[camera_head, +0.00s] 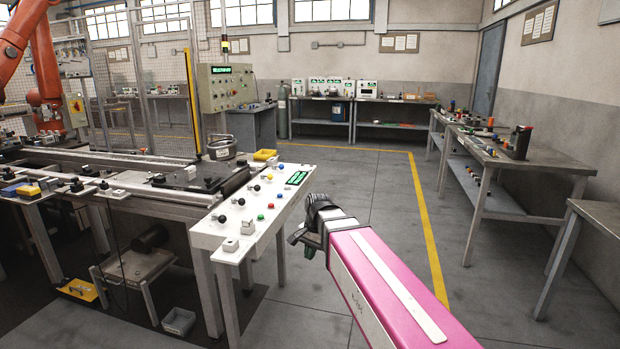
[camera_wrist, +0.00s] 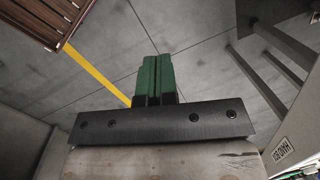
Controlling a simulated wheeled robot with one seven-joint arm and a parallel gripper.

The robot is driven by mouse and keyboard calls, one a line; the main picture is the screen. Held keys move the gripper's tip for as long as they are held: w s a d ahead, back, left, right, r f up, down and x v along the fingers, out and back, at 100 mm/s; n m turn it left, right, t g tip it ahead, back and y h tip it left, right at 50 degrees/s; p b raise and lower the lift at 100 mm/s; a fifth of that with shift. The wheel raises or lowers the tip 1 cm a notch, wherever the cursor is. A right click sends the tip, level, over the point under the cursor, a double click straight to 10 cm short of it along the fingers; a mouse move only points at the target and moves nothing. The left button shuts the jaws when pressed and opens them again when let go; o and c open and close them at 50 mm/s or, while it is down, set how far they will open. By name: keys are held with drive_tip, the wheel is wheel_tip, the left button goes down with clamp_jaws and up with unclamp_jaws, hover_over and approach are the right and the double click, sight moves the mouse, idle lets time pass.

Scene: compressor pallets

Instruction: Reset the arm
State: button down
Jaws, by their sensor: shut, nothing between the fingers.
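My arm, with a pink cover, reaches forward from the lower right in the head view. My gripper (camera_head: 305,241) is at its far end, just right of the white control panel table, over the open floor. In the wrist view my gripper (camera_wrist: 157,60) shows two green fingers side by side, closed together with nothing between them. Bare grey floor lies beyond the fingertips.
The white control panel (camera_head: 235,222) with buttons and knobs stands close left of my gripper. A conveyor line and an orange robot arm (camera_head: 40,60) are farther left. Workbenches (camera_head: 500,155) line the right wall. The floor (camera_head: 375,200) between is clear, with a yellow line.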

drive_tip(key=s+d+f+n+h, duration=0.1)
drive_tip(key=s+d+f+n, duration=0.2)
drive_tip(key=d+f, duration=0.5)
drive_tip(key=s+d+f+n, duration=0.3)
drive_tip(key=d+f, duration=0.5)
drive_tip(key=d, duration=0.3)
drive_tip(key=shift+s+h, duration=0.4)
drive_tip(key=shift+s, duration=0.05)
drive_tip(key=shift+f, duration=0.1)
